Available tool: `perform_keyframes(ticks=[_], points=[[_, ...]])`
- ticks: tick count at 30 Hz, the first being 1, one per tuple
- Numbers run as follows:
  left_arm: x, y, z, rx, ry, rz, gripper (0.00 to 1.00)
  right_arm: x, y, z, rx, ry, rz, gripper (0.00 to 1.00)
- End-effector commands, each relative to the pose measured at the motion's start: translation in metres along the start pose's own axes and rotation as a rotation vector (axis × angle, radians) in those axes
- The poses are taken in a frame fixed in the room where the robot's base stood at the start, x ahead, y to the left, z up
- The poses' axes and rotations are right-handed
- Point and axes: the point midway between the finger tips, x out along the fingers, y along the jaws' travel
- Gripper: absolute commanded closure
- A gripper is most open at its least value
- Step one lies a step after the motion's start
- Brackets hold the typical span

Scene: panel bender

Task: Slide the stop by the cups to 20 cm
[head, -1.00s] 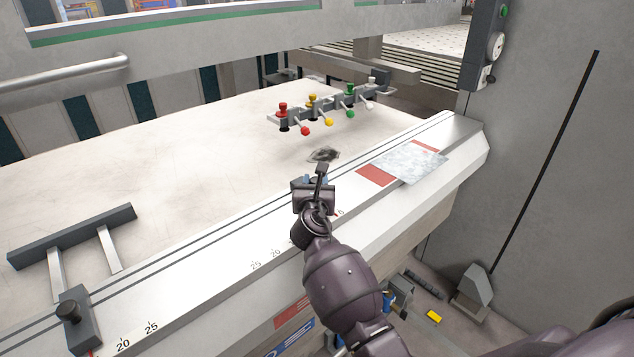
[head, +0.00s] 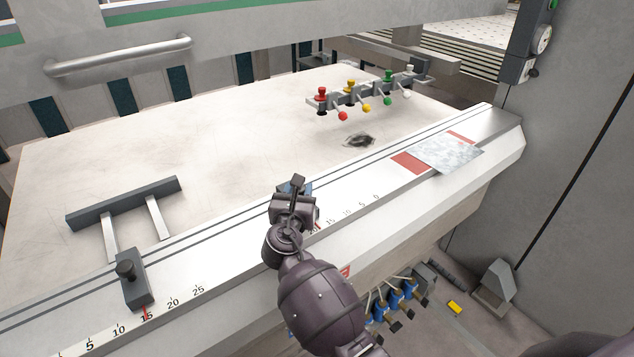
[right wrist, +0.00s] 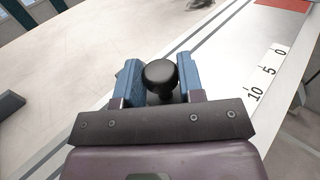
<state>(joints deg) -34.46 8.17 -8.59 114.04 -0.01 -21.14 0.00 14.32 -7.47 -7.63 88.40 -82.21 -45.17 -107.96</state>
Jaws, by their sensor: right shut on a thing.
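My right gripper (head: 292,190) is over the front rail, shut on the black knob (right wrist: 160,74) of the stop by the cups. In the right wrist view the knob sits between the two blue fingers. The stop's body is mostly hidden by my gripper. The scale (head: 346,214) beside it shows 15, 10, 5 and 0 to the right of my gripper. A small red mark shows at the gripper's lower right, near what looks like 20; the exact reading is unclear. My left gripper is not in view.
The cups (head: 366,92) with coloured knobs hang over the table's far right. Another stop (head: 134,283) with a T-shaped bar stands at left, its red pointer near 15. A metal sheet (head: 446,153) lies on the rail's right part. The rail between the stops is clear.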

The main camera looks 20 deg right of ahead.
Motion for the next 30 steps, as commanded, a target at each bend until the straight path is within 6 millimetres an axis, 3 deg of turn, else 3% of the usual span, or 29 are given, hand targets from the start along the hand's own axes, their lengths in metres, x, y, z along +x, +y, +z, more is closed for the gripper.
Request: perform_keyframes(ticks=[6,17,18,21,22,30], points=[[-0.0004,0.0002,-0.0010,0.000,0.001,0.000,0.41,-0.0110,0.0106,-0.0009,0.000,0.002,0.000,1.00],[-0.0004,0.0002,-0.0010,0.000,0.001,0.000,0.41,-0.0118,0.0113,-0.0011,0.000,0.002,-0.001,1.00],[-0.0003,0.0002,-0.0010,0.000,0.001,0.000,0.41,-0.0118,0.0112,-0.0011,0.000,0.002,-0.001,0.60],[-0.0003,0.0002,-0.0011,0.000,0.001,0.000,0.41,-0.0117,0.0112,-0.0009,0.000,0.002,-0.001,0.45],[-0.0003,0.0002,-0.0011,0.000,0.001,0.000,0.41,-0.0117,0.0112,-0.0009,0.000,0.002,-0.001,0.41],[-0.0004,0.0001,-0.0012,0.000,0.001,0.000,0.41,-0.0114,0.0113,-0.0002,0.000,0.000,-0.001,0.41]])
